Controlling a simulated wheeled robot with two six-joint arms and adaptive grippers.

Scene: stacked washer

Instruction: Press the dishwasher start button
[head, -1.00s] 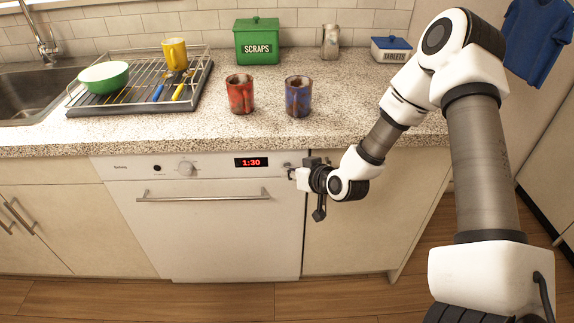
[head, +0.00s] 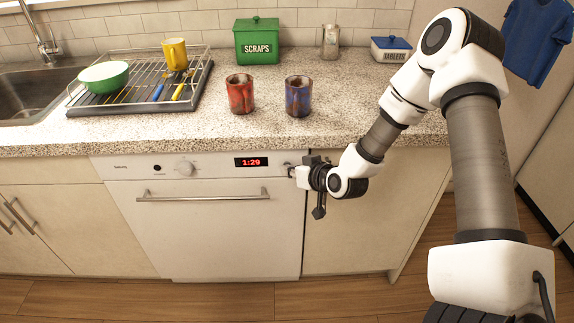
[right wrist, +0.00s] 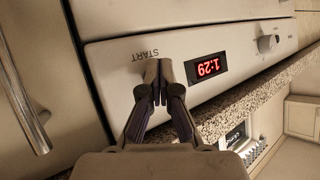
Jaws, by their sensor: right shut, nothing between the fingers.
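The white dishwasher (head: 215,230) is under the counter with its door closed. Its red display (head: 251,162) reads 1:29 and also shows in the right wrist view (right wrist: 207,67). In the right wrist view the START label (right wrist: 145,55) is just beside my fingertips. The start button itself is hidden behind them. My right gripper (head: 290,171) is shut and empty, its tips at the right end of the control panel; they also show in the right wrist view (right wrist: 158,70). I cannot tell for sure whether they touch the panel. My left gripper is not in view.
A dial (head: 185,168) and a door handle (head: 203,198) are on the dishwasher. The counter (head: 340,120) overhangs above my gripper. Red (head: 240,95) and blue (head: 298,97) mugs, a dish rack (head: 105,108) and a green scraps bin (head: 256,42) stand on it.

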